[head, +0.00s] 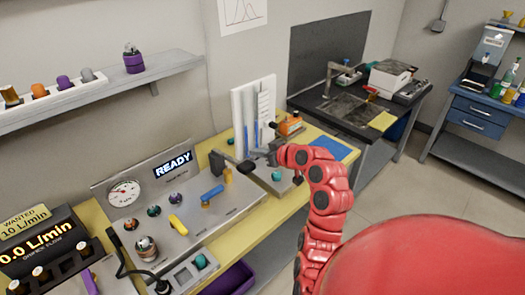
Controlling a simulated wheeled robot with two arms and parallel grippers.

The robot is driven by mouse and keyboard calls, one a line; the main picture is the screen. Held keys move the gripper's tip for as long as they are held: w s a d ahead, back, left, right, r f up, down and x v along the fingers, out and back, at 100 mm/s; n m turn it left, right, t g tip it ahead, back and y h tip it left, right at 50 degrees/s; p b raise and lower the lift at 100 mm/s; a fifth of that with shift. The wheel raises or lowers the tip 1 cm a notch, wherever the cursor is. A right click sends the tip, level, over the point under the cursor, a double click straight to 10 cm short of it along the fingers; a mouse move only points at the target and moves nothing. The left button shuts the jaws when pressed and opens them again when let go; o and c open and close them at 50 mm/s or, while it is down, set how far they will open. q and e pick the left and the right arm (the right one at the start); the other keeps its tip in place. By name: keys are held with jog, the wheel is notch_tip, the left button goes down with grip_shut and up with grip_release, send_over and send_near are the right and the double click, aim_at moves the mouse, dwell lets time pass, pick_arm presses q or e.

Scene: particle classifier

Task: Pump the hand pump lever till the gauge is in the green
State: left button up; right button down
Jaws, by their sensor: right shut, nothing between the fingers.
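The round white gauge (123,192) sits at the left of the sloped grey panel (242,197); its needle and coloured zones are too small to read surely. A blue lever (212,192) lies on the panel beside a brass-coloured post, and a yellow lever (178,222) is lower left of it. I cannot tell surely which is the pump lever. My right gripper (248,164), on the red arm, is shut and empty above the bench, right of the panel and apart from the blue lever. My left gripper is out of view.
A lit READY display (173,164) is beside the gauge. A white graduated stand (253,112) rises behind my right gripper. A black flow display (42,245) stands at lower left. A shelf (100,92) hangs above. A dark table (350,103) is beyond the bench.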

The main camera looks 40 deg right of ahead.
jog(key=p, duration=0.2)
send_over(250, 166)
jog(key=shift+w+a+f, duration=0.1)
jog(key=shift+w+f, duration=0.15)
jog(key=shift+f, duration=0.3)
jog(key=shift+w+a+f, duration=0.1)
jog(key=shift+w+f, duration=0.1)
jog(key=shift+f, duration=0.3)
jog(key=f, duration=0.1)
jog(key=f+p, duration=0.1)
jog(key=shift+s+d+f, duration=0.1)
jog(key=shift+s+f, duration=0.2)
jog(key=shift+s+d+f+p, duration=0.1)
jog(key=shift+s+f+p, duration=0.1)
jog(key=shift+f+p, duration=0.3)
jog(key=shift+f, duration=0.3)
